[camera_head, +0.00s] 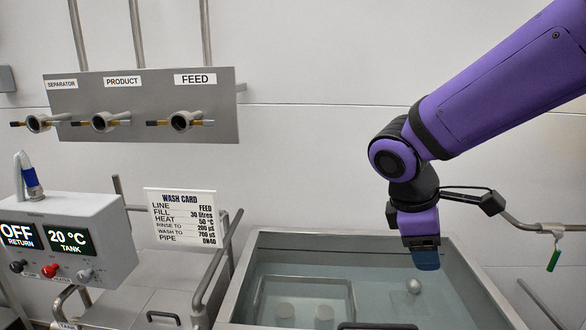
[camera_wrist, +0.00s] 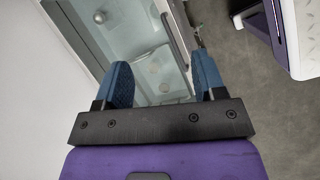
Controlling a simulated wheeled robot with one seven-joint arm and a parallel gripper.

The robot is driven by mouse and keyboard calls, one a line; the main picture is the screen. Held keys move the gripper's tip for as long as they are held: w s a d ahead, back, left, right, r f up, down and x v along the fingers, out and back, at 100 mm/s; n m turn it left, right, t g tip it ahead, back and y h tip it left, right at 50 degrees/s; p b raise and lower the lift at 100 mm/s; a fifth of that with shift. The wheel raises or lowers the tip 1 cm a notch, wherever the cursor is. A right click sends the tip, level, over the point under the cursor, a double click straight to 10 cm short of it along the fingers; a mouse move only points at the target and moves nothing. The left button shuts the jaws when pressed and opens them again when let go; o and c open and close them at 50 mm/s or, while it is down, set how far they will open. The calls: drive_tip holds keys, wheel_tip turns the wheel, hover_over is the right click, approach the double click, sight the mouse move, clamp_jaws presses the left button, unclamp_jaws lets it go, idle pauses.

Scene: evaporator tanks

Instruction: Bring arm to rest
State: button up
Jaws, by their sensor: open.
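My purple arm reaches in from the upper right in the head view. My gripper (camera_head: 425,260) points down over the right part of a water-filled steel tank (camera_head: 240,290). In the wrist view my gripper (camera_wrist: 163,82) shows two blue fingers spread apart with nothing between them. Behind the fingers lie the tank's water and its rim. A small round silvery thing (camera_head: 413,286) shows in the tank just below the fingertips; I cannot tell its depth. The gripper appears apart from the tank's walls.
A wall panel (camera_head: 220,95) with SEPARATOR, PRODUCT and FEED ports hangs at the upper left. A control box (camera_head: 100,225) reads OFF and 20 °C. A wash card (camera_head: 182,217) stands beside the tank.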

drive_tip(key=s+d+r+m+t+y, duration=0.4)
drive_tip(key=s+d+r+m, duration=0.4)
drive_tip(key=s+m, duration=0.4)
drive_tip(key=shift+d+r+m+t+y, duration=0.3)
drive_tip(key=shift+r+m, duration=0.2)
drive_tip(key=shift+m, duration=0.1)
